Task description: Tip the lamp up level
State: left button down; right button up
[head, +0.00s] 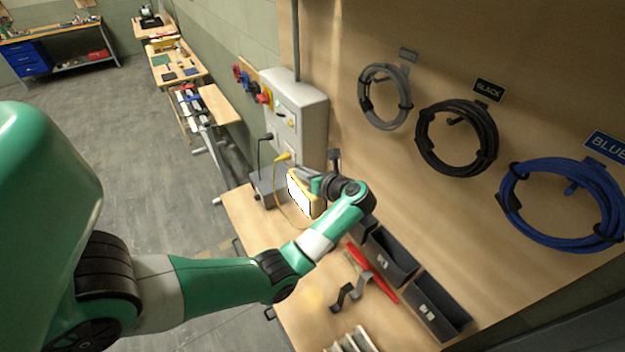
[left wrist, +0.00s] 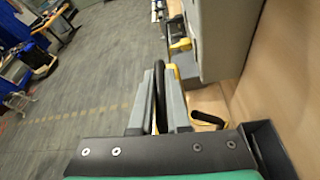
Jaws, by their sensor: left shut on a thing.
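The lamp (head: 299,194) is a yellow work lamp with a bright white face, above the far end of the workbench, near the grey wall box. Its face is turned to the left and looks tilted. My left gripper (head: 318,183) is at the lamp's upper right side. In the left wrist view the fingers (left wrist: 160,100) are shut on a dark bar, which looks like the lamp's handle (left wrist: 160,82), with a little yellow beside it. The rest of the lamp is mostly hidden there. My right gripper is in neither view.
The grey wall box (head: 298,113) stands close behind the lamp, with a yellow plug (head: 284,156) and cable. Black bins (head: 391,257), a red tool (head: 372,272) and dark brackets (head: 350,293) lie on the workbench (head: 312,322). Grey, black and blue cable coils hang on the board.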

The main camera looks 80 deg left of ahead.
pick_arm(q)
jog(key=shift+w, duration=0.1)
dwell(0.3)
jog(key=c, duration=0.9)
grip_release()
jog(key=b+v, duration=0.2)
jog(key=v, duration=0.9)
jog(key=shift+w+d+r, duration=0.1)
jog(key=shift+d+r, duration=0.05)
jog(key=shift+d, duration=0.05)
